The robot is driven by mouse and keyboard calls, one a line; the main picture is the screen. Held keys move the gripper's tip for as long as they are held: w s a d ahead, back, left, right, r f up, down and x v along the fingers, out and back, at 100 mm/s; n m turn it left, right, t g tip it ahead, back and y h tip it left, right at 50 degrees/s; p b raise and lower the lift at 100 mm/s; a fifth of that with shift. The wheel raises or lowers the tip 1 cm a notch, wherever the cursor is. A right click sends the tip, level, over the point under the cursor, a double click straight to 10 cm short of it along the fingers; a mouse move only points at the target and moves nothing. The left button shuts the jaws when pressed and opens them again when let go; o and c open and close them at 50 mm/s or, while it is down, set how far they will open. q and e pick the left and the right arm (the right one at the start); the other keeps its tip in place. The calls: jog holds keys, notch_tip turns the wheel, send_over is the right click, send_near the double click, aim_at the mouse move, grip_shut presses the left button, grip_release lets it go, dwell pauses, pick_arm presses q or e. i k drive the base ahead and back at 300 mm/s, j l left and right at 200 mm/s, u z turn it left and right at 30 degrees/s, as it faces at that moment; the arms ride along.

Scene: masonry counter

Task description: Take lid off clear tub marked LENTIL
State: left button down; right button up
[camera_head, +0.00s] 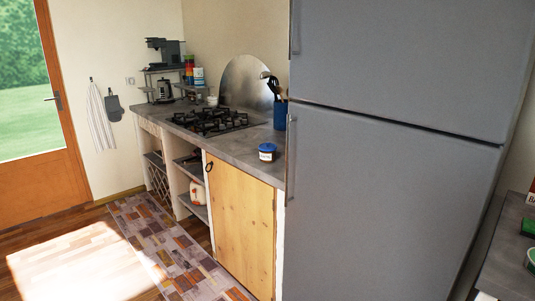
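A small tub (267,156) stands upright on the grey counter, close to its front edge and left of the fridge. It has a blue lid (267,147) on top and a pale label over dark contents. The label is too small to read, so I cannot tell whether it says LENTIL. Neither of my grippers is in view.
The grey fridge (390,200) stands right of the counter (240,150). A blue utensil holder (280,115) is behind the tub, and a gas hob (212,121) lies to the left. A patchwork rug (165,245) covers the floor in front. Another surface (510,262) is at right.

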aim_at(268, 146)
jog(key=i+j, duration=0.1)
jog(key=i, duration=0.8)
jog(key=i+j, duration=0.1)
jog(key=i, duration=0.75)
jog(key=l+z, duration=0.05)
